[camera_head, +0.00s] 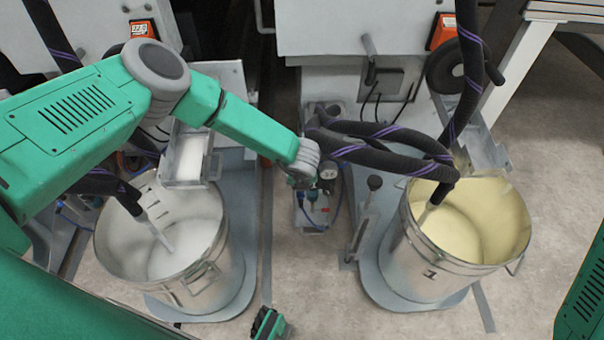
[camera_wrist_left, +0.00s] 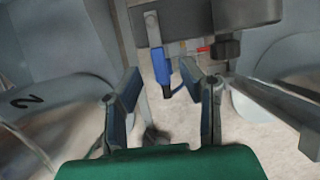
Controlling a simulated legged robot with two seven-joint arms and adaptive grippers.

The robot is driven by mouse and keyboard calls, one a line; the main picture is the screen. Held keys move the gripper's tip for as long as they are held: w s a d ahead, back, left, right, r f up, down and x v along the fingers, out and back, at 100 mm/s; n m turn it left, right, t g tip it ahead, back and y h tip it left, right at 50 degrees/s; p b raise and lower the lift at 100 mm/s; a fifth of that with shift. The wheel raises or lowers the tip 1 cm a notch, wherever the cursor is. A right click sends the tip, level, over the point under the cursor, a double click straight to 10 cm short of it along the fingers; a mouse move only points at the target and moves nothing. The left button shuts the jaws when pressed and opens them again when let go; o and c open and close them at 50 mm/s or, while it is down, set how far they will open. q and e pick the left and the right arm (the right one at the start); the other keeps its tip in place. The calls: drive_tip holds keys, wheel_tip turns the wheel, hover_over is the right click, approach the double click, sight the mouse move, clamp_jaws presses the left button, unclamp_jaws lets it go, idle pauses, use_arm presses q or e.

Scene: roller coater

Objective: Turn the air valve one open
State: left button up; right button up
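An air unit with a gauge, a red part and blue tubing (camera_head: 315,205) sits low between the two drums in the head view. My left gripper (camera_head: 302,182) is right above and beside it, mostly hidden by its own wrist. In the left wrist view my left gripper (camera_wrist_left: 161,74) is open, with its two fingers apart. A blue part (camera_wrist_left: 161,66), possibly the valve handle, shows between the fingertips; I cannot tell whether they touch it. A red part (camera_wrist_left: 203,49) and a black knob (camera_wrist_left: 228,48) are to the right.
A metal drum with white contents (camera_head: 215,235) stands left, and one with cream contents (camera_head: 415,255) stands right. Thick dark hoses (camera_head: 380,150) hang close to my left wrist. A green-and-black part (camera_head: 268,324) at the bottom edge is possibly mine. Bare floor shows at far right.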

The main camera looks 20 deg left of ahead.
use_arm(q)
drive_tip(key=v, duration=0.9)
drive_tip(key=shift+w+r, duration=0.1)
